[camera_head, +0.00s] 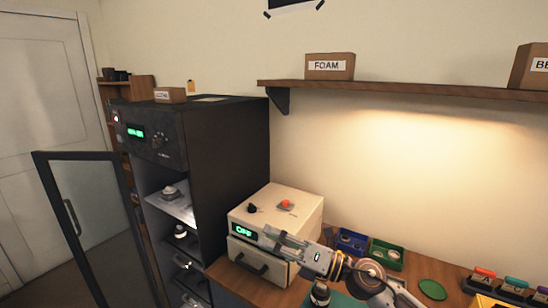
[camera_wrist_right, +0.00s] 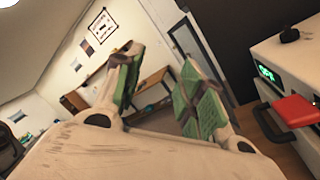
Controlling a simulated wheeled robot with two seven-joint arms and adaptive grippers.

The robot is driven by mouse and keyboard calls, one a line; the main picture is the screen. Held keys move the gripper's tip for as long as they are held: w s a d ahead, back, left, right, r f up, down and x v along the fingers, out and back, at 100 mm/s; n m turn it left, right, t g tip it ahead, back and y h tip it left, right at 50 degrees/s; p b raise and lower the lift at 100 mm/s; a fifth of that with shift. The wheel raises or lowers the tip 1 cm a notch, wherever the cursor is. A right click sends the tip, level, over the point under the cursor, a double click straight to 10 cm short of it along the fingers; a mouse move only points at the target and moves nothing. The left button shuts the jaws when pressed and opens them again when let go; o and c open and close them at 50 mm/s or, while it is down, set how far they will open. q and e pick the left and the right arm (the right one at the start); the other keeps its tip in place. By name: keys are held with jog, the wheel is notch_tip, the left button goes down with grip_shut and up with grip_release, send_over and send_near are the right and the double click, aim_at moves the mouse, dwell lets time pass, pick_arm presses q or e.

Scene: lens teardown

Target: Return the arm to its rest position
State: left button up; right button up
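My right gripper (camera_head: 280,242) reaches in from the lower right in the head view, in front of the cream box (camera_head: 300,207) with a green lit display. In the right wrist view its two green-padded fingers (camera_wrist_right: 163,75) stand apart with nothing between them. The right arm (camera_head: 372,281) extends over the bench. My left gripper and arm are not in view.
A dark cabinet (camera_head: 228,150) stands left with its glass door (camera_head: 92,230) swung open and a lens-like part on a pulled-out shelf (camera_head: 184,212). Blue (camera_head: 351,241) and green (camera_head: 387,254) bins sit right of the gripper. A wall shelf (camera_head: 400,90) runs above.

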jog(key=w+d+f+m+t+h, duration=0.2)
jog(key=d+m+t+h, duration=0.45)
jog(key=m, duration=0.55)
jog(key=w+d+f+m+t+h, duration=0.25)
jog(key=d+m+t+h, duration=0.4)
jog(key=m, duration=0.65)
jog(key=s+d+f+m+g+h, duration=0.3)
jog(key=d+f+m+g, duration=0.1)
jog(key=f, duration=0.2)
jog(key=s+d+f+m+g+h, duration=0.2)
jog(key=d+f+m+g+h, duration=0.15)
jog(key=f, duration=0.25)
jog(key=s+d+f+m+g+y, duration=0.1)
jog(key=s+f+m+g, duration=0.1)
jog(key=s+f+g, duration=0.6)
jog(key=s+d+f+m+g, duration=0.1)
jog(key=s+f+m+g, duration=0.15)
jog(key=s+f, duration=0.95)
jog(key=f, duration=1.2)
jog(key=s+f, duration=0.2)
jog(key=f, duration=1.2)
jog(key=s+d+f+g, duration=0.1)
jog(key=s+d+f, duration=0.1)
jog(key=s+f, duration=0.8)
jog(key=s+d+f, duration=0.2)
jog(key=s+f, duration=0.8)
jog(key=s, duration=0.3)
jog(key=shift+f+g, duration=0.35)
jog(key=shift+g, duration=0.05)
